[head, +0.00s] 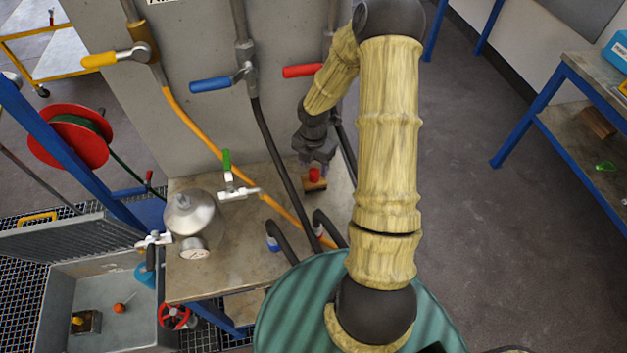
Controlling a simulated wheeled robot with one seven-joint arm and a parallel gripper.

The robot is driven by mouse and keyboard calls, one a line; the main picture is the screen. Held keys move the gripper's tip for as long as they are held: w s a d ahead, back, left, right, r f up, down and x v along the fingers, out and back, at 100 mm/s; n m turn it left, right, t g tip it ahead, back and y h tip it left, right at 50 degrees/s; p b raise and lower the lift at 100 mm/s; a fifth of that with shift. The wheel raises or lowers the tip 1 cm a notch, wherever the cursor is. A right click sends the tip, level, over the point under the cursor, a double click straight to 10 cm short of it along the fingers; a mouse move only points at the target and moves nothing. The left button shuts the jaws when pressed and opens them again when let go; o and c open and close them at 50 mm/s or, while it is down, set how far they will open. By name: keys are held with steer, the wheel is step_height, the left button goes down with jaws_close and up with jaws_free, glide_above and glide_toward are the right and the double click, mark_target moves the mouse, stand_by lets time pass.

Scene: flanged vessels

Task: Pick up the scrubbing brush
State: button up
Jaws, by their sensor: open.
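A small brown block with a red knob on top (315,184), which looks like the scrubbing brush, sits on the worktop (215,270) near the wall. My gripper (315,165) is just above and behind it in the head view, pointing down with its fingers apart and empty. The fingertips are close to the red knob; I cannot tell whether they touch it. Another brown block with a yellow knob (86,321) lies in the sink at the lower left.
A steel vessel (194,222) and a green-handled valve (238,193) stand left of my gripper. Orange (190,125) and black (268,135) hoses hang from wall valves close by. Floor at right is clear.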

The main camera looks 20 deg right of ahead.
mark_target(314, 170)
steer(key=shift+w+d+f+p, duration=0.1)
steer(key=shift+w+f+p, duration=0.1)
steer(key=shift+f, duration=1.15)
steer(key=shift+w+d+f+p, duration=0.1)
steer(key=shift+f+p, duration=0.05)
steer(key=shift+f, duration=1.15)
jaws_close()
steer(key=shift+r, duration=0.1)
